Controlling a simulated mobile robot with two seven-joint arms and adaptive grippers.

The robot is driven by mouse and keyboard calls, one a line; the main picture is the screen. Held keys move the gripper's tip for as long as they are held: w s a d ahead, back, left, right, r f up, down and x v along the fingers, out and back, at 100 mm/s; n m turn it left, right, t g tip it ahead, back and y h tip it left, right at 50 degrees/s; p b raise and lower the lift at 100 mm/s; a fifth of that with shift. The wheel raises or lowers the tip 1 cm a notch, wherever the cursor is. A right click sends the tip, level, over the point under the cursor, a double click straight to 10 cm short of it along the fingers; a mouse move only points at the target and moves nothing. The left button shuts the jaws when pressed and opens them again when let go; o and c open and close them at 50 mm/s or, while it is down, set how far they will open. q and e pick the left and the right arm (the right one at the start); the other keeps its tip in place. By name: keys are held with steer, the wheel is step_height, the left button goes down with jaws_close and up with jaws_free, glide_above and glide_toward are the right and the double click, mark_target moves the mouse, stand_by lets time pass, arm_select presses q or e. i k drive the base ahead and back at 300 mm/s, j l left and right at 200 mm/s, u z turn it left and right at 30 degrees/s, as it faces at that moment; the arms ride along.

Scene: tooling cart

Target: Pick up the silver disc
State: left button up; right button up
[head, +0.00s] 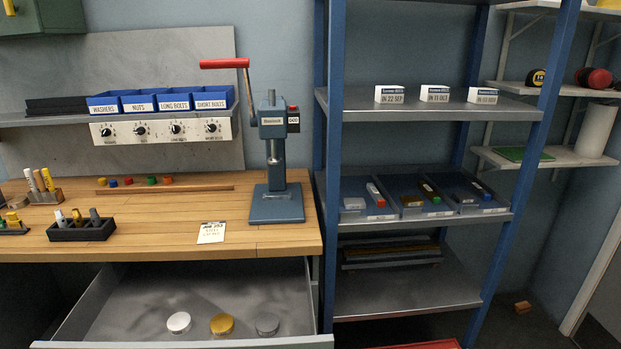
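An open drawer (125,285) under the wooden bench holds three round discs in a row near its front edge. The left disc (178,322) is bright and whitish silver. The middle disc (221,324) is gold. The right disc (267,324) is a duller grey, close to the drawer floor in colour. Both the left and the right disc could pass for silver. The discs stand apart from one another with small gaps. Neither of my grippers shows in the head view.
The bench top (160,240) overhangs the drawer's back. On it stand a red-handled press (277,205), a paper card (211,232) and a dark tool block (80,232). A blue-framed shelf (400,300) stands close to the drawer's right side.

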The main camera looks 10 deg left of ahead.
mark_target(179, 324)
steer(key=u, duration=1.4)
